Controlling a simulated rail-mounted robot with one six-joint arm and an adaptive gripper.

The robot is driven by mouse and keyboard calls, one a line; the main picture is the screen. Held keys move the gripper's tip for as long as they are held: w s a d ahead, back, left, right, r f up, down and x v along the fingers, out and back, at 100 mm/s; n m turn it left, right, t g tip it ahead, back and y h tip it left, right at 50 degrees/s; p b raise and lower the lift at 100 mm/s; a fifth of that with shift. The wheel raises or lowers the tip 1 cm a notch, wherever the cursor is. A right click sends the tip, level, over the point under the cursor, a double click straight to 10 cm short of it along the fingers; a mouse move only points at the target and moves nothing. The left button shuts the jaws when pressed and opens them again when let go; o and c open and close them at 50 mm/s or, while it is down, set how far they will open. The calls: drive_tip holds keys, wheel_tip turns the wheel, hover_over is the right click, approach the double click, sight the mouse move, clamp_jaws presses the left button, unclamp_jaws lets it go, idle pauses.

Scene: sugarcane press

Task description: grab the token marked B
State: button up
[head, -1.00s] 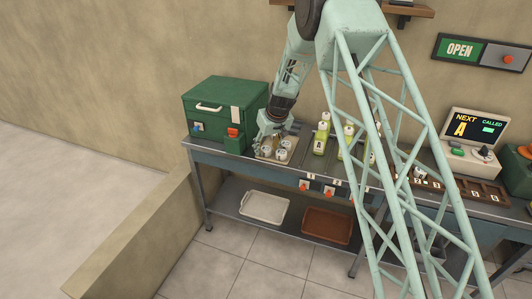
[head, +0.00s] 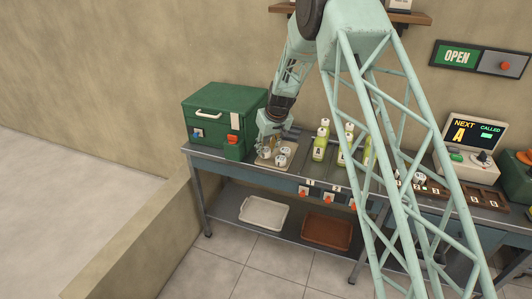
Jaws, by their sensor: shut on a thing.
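A tray (head: 259,163) on the left part of the bench holds several small pale round tokens (head: 281,161). Their letters are too small to read here. My gripper (head: 272,137) points down over the back of the tray, just behind the visible tokens. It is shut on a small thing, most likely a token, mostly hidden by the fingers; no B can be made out.
A green box (head: 222,112) stands left of the tray, and bottles with yellow-green contents (head: 319,148) stand to its right. Farther right are a dark slotted rack (head: 437,188) and a screen reading NEXT A (head: 470,133). My arm's lattice hides part of the bench.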

sight(266, 150)
drive_tip(key=shift+r+p, duration=0.5)
drive_tip(key=shift+r, duration=3)
